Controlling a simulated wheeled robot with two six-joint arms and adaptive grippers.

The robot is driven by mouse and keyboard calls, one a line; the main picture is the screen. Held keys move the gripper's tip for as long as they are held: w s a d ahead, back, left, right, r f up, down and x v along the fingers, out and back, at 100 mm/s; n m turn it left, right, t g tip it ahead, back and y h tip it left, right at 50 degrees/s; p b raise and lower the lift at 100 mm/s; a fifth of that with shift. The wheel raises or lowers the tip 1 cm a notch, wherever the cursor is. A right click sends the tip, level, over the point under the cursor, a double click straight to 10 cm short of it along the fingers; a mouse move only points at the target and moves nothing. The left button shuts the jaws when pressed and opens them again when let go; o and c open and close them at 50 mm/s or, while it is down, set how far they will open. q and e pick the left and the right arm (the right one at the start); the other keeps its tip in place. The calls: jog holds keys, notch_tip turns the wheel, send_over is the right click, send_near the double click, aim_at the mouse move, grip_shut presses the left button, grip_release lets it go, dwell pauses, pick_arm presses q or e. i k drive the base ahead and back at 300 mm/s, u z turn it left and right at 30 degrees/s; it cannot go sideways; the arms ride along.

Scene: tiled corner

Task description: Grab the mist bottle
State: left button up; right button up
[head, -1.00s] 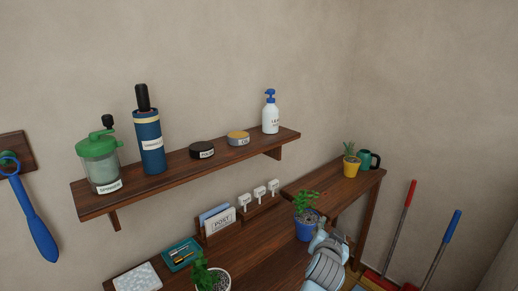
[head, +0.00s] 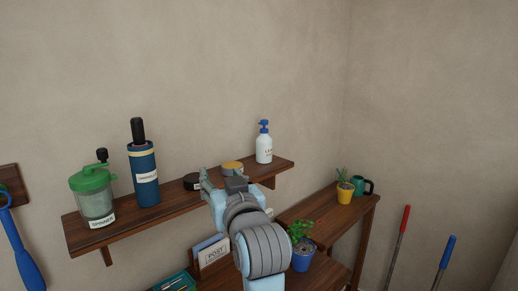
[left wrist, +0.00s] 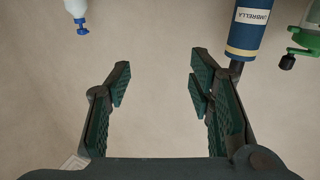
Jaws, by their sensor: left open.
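The mist bottle, a white bottle with a blue spray head (head: 264,143), stands upright near the right end of the wall shelf (head: 180,207). In the left wrist view the bottle (left wrist: 76,8) appears upside down at the top left, its base cut off by the edge. My left gripper (head: 222,180) is raised in front of the shelf, left of and lower than the bottle in the head view. In the left wrist view its jaws (left wrist: 160,70) are apart with only wall between them. The bottle is outside the jaws. My right gripper is not in view.
Below are potted plants (head: 303,257) and (head: 345,190) a yellow pot, with a green mug (head: 364,187).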

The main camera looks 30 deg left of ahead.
aim_at(264, 144)
jog(key=i, duration=1)
